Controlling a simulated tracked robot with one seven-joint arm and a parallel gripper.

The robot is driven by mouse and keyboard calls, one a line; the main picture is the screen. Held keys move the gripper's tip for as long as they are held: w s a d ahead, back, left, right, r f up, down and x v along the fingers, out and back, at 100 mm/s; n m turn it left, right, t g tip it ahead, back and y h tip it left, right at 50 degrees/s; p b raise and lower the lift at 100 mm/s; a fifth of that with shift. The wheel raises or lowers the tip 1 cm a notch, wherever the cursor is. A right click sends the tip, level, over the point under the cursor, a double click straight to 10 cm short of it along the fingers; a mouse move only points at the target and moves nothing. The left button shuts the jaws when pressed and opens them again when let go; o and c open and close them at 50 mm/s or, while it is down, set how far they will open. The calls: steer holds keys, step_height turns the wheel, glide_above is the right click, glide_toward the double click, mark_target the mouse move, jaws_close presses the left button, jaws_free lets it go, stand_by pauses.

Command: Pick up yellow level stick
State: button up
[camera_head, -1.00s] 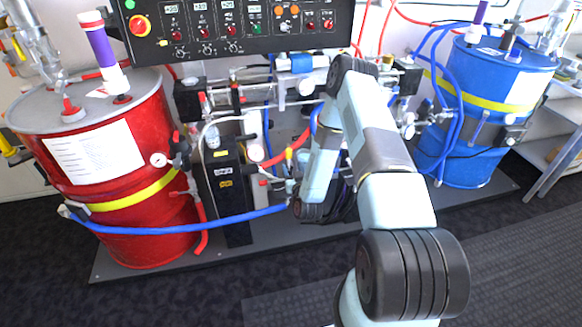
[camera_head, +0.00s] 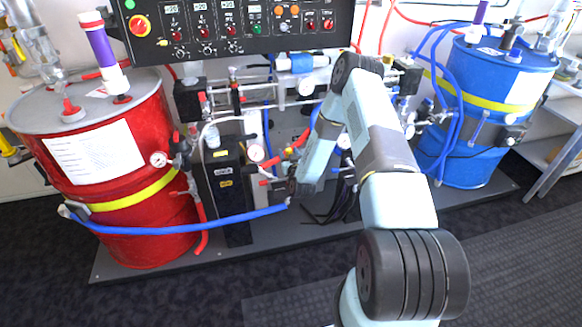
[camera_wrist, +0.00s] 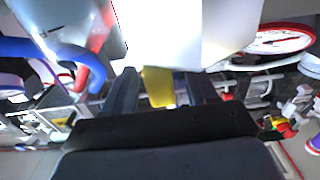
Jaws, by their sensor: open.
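In the wrist view, a short yellow piece (camera_wrist: 158,87), which looks like the yellow level stick, shows between the two dark fingers of my gripper (camera_wrist: 160,88). Its upper end meets a bright white body (camera_wrist: 180,35). My gripper is open, with a finger on each side of the yellow piece. I cannot tell whether either finger touches it. In the head view, my arm reaches into the middle of the machine, and the gripper and the yellow piece cannot be made out there.
A red drum (camera_head: 110,195) stands left and a blue drum (camera_head: 490,115) right. A black unit (camera_head: 225,185), blue hoses (camera_head: 190,228) and pipework crowd the middle. The control panel (camera_head: 235,25) hangs above. In the wrist view, a red-rimmed gauge (camera_wrist: 280,40) is close at upper right.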

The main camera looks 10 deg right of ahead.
jaws_close()
stand_by(0.5)
steer(key=shift+r, duration=0.1)
